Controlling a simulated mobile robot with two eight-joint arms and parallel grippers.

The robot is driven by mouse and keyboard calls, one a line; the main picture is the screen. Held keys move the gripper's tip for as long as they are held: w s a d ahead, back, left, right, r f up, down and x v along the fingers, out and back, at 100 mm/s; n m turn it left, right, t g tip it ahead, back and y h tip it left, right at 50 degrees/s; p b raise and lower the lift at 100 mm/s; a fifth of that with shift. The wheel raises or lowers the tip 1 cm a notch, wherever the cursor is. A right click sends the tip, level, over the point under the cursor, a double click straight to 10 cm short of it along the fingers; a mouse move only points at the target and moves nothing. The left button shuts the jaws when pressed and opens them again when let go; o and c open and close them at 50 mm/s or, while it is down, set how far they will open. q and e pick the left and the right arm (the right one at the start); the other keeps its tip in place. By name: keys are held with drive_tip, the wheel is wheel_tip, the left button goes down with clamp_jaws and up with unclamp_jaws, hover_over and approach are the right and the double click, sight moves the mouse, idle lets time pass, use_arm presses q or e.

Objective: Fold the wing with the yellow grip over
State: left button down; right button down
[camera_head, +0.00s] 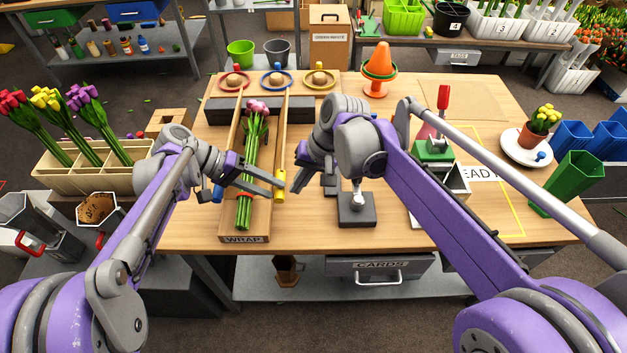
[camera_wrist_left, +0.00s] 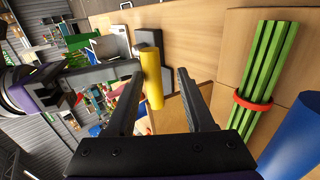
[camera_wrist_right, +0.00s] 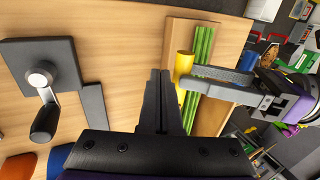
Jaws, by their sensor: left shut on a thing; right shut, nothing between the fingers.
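The wrap stand (camera_head: 244,238) holds a bunch of pink tulips (camera_head: 257,108) with green stems, lying lengthwise. A wooden wing (camera_head: 281,135) stands along the bunch's right side, with a yellow grip (camera_head: 279,186) at its near end. My left gripper (camera_head: 281,182) reaches across the stems to the yellow grip. The yellow grip (camera_wrist_left: 152,78) lies between its fingers in the left wrist view, close to one finger. The other wing (camera_head: 229,140) stands on the left, with a blue grip (camera_head: 217,193) partly hidden by my left arm. My right gripper (camera_head: 298,186) is shut and empty, right of the yellow grip.
A dark stand with a handle (camera_head: 357,205) is close to my right gripper. Behind are ribbon spools (camera_head: 277,80), an orange cone (camera_head: 377,68) and a dark block. A planter of tulips (camera_head: 92,170) stands left; a potted plant (camera_head: 538,125) stands right.

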use_arm(q)
drive_tip(key=shift+a+f, duration=0.45)
drive_tip(key=shift+f, duration=0.2)
use_arm(e)
drive_tip(key=shift+a, duration=0.25)
use_arm(q)
drive_tip(key=shift+s, duration=0.1)
use_arm(e)
drive_tip(key=shift+a+r, duration=0.15)
drive_tip(key=shift+a, duration=0.65)
use_arm(q)
drive_tip(key=c, duration=0.7)
unclamp_jaws()
drive_tip(key=shift+o, duration=0.2)
drive_tip(key=shift+d, duration=0.1)
use_arm(e)
drive_tip(key=shift+a, duration=0.2)
